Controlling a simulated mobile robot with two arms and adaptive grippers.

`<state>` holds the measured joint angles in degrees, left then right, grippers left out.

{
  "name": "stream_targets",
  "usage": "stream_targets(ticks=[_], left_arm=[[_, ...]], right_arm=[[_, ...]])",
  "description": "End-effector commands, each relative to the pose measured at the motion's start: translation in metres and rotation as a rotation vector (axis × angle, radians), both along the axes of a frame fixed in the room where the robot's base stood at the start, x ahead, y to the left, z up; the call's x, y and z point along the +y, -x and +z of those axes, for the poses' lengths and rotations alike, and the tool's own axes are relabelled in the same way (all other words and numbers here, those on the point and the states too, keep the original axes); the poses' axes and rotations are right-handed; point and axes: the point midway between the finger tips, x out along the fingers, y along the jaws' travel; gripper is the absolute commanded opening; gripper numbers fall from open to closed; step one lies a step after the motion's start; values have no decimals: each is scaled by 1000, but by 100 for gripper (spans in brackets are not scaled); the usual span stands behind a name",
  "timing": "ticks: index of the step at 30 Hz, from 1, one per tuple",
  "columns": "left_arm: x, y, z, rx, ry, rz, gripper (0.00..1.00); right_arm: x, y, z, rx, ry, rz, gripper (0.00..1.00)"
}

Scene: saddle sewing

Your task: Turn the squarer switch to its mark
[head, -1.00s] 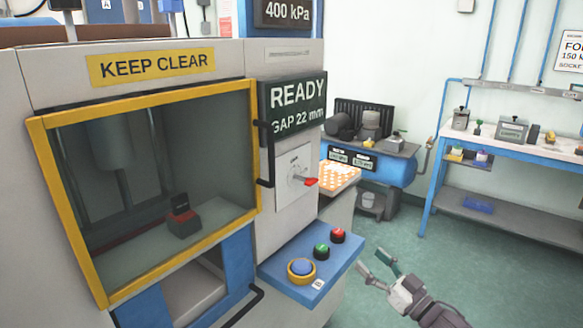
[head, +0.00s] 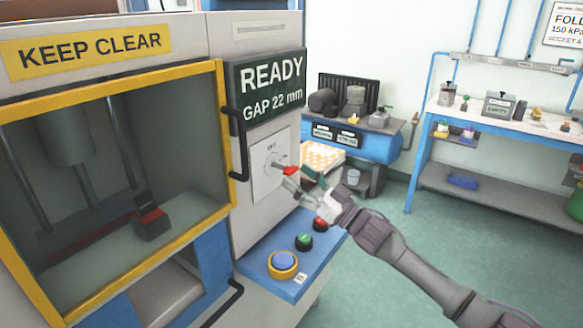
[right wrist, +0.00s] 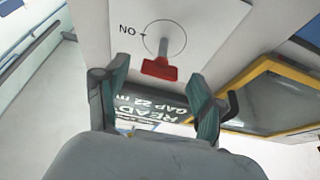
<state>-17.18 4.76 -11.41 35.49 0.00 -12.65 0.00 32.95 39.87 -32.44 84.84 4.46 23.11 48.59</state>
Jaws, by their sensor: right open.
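The switch (head: 272,161) is on a white plate on the machine's front panel, beside the READY display. It has a grey stem and a red handle end (head: 291,170) that sticks out to the right and slightly down. In the right wrist view the red handle (right wrist: 160,69) points toward me, below a drawn circle with a small tick and letters at its left. My right gripper (head: 304,184) is open, close in front of the handle. In the right wrist view its fingertips (right wrist: 157,74) stand either side of the handle, without visible contact. My left gripper is not in view.
A blue ledge (head: 320,262) with blue, green and red buttons sits below the switch. A black door handle (head: 238,145) and the yellow-framed window (head: 225,120) are to the left. A workbench (head: 500,125) stands at the right, with open floor before it.

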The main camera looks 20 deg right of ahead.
Motion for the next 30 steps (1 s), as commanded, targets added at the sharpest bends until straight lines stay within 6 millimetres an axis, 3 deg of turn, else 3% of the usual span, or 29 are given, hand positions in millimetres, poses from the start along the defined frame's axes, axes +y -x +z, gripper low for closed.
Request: stream_targets(ticks=[4, 17, 27, 30], left_arm=[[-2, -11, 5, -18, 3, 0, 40], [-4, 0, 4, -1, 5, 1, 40], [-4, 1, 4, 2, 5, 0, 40], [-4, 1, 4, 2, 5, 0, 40]], right_arm=[[10, -14, 8, 0, 0, 0, 69], [15, -20, 10, 0, 1, -1, 67], [15, -19, 10, 0, 1, -1, 10], [15, -19, 10, 0, 2, -1, 8]])
